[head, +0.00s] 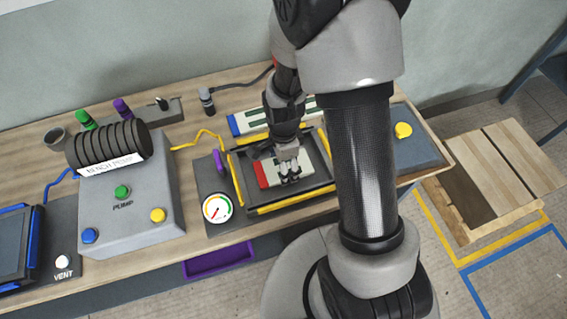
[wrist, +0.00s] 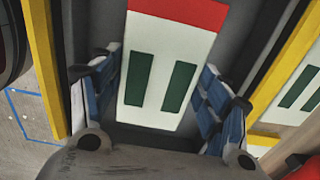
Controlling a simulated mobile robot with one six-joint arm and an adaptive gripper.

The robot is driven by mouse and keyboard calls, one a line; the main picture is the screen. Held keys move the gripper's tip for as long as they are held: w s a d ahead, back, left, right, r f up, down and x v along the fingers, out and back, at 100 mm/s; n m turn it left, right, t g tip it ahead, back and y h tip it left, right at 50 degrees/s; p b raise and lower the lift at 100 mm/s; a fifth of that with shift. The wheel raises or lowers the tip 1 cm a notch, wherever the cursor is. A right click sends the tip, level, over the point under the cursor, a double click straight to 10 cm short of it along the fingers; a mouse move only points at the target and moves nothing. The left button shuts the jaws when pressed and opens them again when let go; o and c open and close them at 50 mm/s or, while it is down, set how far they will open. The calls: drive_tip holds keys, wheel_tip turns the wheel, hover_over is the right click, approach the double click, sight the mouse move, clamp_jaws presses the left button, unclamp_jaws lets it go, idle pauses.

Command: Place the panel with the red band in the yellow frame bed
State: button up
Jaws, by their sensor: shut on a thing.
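The panel with the red band (head: 264,174) is white with dark green bars. In the wrist view the panel (wrist: 165,62) lies between the blue-padded fingers of my gripper (wrist: 163,90), its red end pointing away. My gripper (head: 288,172) is shut on it, over the dark inside of the yellow frame bed (head: 290,203). The panel is inside the bed's outline; I cannot tell whether it touches the floor of the bed. Yellow edges of the bed (wrist: 44,70) show on both sides in the wrist view. My gripper hides part of the panel.
Another white panel with a blue end (head: 236,123) lies behind the bed. A purple clamp handle (head: 219,162) and a gauge (head: 217,208) stand left of it, beside the grey pump box (head: 130,205). A grey box with a yellow button (head: 403,130) is at right.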

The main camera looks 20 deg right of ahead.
drive_tip(key=shift+f, duration=0.15)
drive_tip(key=o, duration=0.6)
drive_tip(key=shift+f, duration=0.1)
drive_tip(key=o, duration=0.5)
drive_tip(key=s+r+n+t+p, duration=0.15)
drive_tip(key=r+n, duration=0.25)
drive_tip(key=r, duration=0.9)
drive_tip(key=s+r+n+t+p, duration=0.1)
drive_tip(key=s+r+n+p, duration=0.2)
drive_tip(key=r, duration=0.9)
drive_tip(key=s+r+n+t, duration=0.2)
drive_tip(key=s+r+n, duration=0.6)
drive_tip(key=s+n, duration=0.2)
drive_tip(key=shift+s+r+n, duration=0.3)
drive_tip(key=shift+n, duration=0.2)
